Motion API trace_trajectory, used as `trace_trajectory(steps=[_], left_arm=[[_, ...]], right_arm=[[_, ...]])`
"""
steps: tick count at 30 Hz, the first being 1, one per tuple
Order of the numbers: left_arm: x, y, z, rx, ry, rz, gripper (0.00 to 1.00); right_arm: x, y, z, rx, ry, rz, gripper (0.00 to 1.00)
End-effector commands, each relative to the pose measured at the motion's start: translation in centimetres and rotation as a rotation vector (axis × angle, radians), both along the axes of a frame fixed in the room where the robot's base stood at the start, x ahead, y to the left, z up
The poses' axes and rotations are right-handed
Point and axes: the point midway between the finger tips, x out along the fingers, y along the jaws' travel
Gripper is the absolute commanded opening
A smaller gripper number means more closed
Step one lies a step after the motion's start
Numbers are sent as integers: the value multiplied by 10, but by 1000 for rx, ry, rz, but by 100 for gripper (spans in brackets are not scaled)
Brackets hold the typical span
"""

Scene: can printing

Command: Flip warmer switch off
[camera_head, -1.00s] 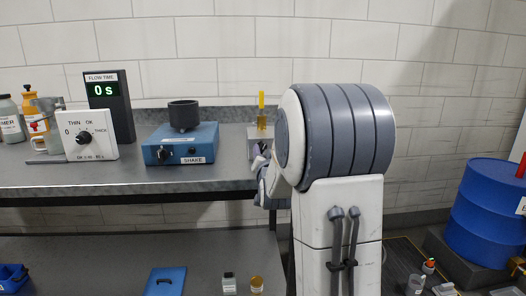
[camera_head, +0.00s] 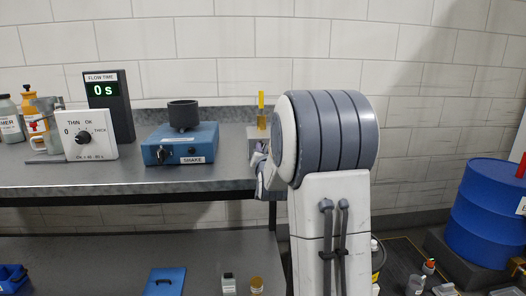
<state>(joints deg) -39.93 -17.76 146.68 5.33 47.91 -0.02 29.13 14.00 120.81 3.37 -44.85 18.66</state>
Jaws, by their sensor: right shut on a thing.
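A small grey box (camera_head: 254,131) stands at the right end of the bench, with a yellow upright piece (camera_head: 261,105) on it. It looks like the warmer, but I see no label on it. Its switch is not visible; my right arm and gripper cover part of its front. My right gripper (camera_head: 258,163) is at the front of this box, by the bench's front edge. It is small in view and partly hidden by my arm. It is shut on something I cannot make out. My left gripper is not in view.
A blue shaker (camera_head: 181,148) with a dark cup (camera_head: 183,114) stands left of the box. Further left are a white dial panel (camera_head: 89,145), a flow time display (camera_head: 107,104) and bottles. A blue drum (camera_head: 487,213) stands at the right.

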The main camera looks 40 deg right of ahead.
Motion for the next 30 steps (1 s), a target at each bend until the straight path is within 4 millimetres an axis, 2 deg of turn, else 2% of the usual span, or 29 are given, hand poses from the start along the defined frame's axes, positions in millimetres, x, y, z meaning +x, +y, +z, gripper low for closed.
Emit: trace_trajectory(steps=[3,9,21,22,24,30], left_arm=[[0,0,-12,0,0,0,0],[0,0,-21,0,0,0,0],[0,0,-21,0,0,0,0],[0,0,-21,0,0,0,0],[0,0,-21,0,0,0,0],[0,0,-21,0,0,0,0]], right_arm=[[0,1,-3,-112,65,0,0],[0,1,-1,-278,168,-1,0],[1,1,0,-329,203,1,0],[1,1,0,-329,203,1,21],[1,1,0,-328,202,1,48],[1,1,0,-327,201,0,48]])
